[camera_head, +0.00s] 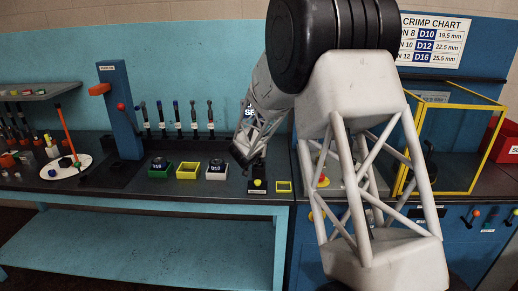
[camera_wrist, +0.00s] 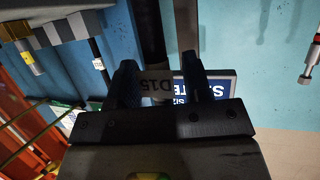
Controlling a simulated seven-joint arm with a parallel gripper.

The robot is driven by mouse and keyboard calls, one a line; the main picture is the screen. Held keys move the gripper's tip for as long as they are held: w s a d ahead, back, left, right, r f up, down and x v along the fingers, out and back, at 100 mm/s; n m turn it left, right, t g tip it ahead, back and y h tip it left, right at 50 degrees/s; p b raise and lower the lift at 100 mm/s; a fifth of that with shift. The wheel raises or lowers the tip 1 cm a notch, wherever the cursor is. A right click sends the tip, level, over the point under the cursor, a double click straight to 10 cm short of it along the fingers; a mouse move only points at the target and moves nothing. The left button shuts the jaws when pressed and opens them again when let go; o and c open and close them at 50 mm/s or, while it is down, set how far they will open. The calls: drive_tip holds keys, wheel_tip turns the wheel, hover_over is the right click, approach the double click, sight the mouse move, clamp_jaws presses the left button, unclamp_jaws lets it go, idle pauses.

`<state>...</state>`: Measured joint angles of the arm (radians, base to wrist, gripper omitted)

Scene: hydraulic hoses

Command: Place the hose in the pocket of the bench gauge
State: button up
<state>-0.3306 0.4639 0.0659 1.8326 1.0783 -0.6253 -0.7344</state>
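In the wrist view a dark hose (camera_wrist: 151,30) runs up the picture between the two fingers of my gripper (camera_wrist: 160,78). A pale tag (camera_wrist: 155,86) that seems to read D15 shows between the fingers. I cannot tell whether the fingers touch the hose. In the camera_head view my gripper (camera_head: 240,155) points down, low over the bench. Just below and to its right is a small black unit with a yellow knob (camera_head: 258,183), perhaps the bench gauge. Its pocket is not clear to see, and the hose is not distinct there.
Several hoses (camera_head: 178,118) stand upright along the back of the bench. Green, yellow and white trays (camera_head: 188,174) lie left of my gripper. A blue post (camera_head: 121,110) stands further left. A yellow-framed case (camera_head: 445,148) is at right. A yellow square frame (camera_head: 284,187) lies by the black unit.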

drive_tip(key=shift+r, duration=0.2)
drive_tip(key=shift+s+a+r, duration=0.1)
drive_tip(key=shift+s+r, duration=0.1)
drive_tip(key=shift+s, duration=0.25)
drive_tip(key=v, duration=1.1)
drive_tip(key=shift+r, duration=0.15)
idle(0.8)
